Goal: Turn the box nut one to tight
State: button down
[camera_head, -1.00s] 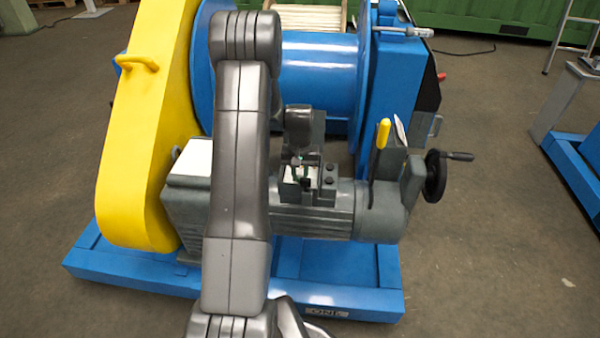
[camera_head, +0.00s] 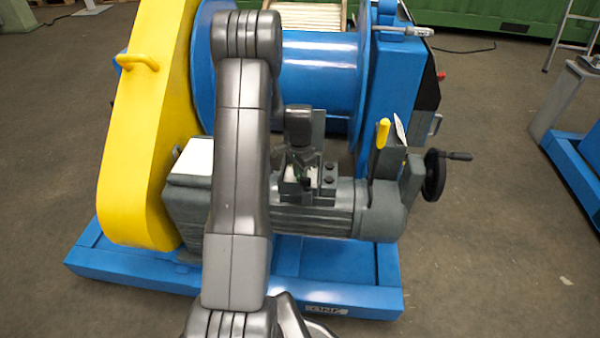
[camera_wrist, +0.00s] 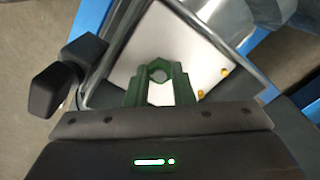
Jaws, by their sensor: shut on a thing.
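My gripper (camera_wrist: 159,72) points down at a pale panel (camera_wrist: 190,50) in the wrist view. Its green fingers are closed together and form a six-sided opening at the tips. A small grey round end, which looks like the box nut (camera_wrist: 158,75), shows inside this opening. Most of the nut is hidden by the fingers, so its seating cannot be seen. In the head view my gripper (camera_head: 300,182) is low over the grey motor (camera_head: 310,215), beside a small dark bracket, and the nut cannot be made out.
Two small brass pieces, one (camera_wrist: 223,72) further right, lie on the panel near the fingers. A yellow guard (camera_head: 145,140) stands left and a blue drum (camera_head: 320,75) behind. A black handwheel (camera_head: 435,175) sticks out right.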

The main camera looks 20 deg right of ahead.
jog(key=m, duration=0.6)
jog(key=shift+w+r, duration=0.1)
jog(key=shift+r, duration=0.05)
jog(key=shift+d+m, duration=0.1)
jog(key=shift+m, duration=0.2)
jog(key=c, duration=1.2)
grip_release()
jog(key=shift+c, duration=0.2)
notch_tip(320, 180, up, 14)
jog(key=p, duration=0.2)
jog(key=shift+p, duration=0.35)
